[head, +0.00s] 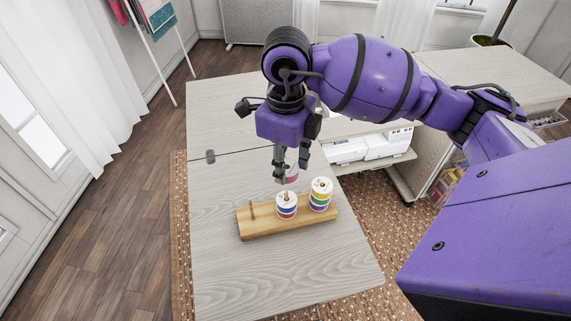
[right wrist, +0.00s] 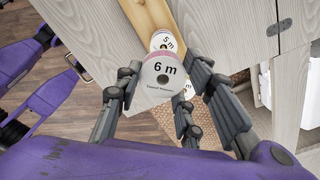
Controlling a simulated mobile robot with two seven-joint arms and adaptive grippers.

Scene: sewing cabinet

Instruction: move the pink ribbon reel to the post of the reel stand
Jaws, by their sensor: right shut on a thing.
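The pink ribbon reel (head: 291,178) is held in my right gripper (head: 291,164), above the table behind the reel stand. In the right wrist view the reel (right wrist: 162,76), with a white face marked "6 m", sits between the fingers of my right gripper (right wrist: 165,84). The wooden reel stand (head: 262,229) lies on the table. Its left post (head: 251,208) is bare. The middle post carries blue and red reels (head: 286,207); the right post carries yellow, purple and green ones (head: 320,196). My left gripper is not seen in the head view.
The pale wood table (head: 230,280) is clear around the stand, with a hinge (head: 210,156) at its left edge. A white machine (head: 370,147) stands on a lower shelf behind right. A cabinet (head: 490,75) stands further back on the right.

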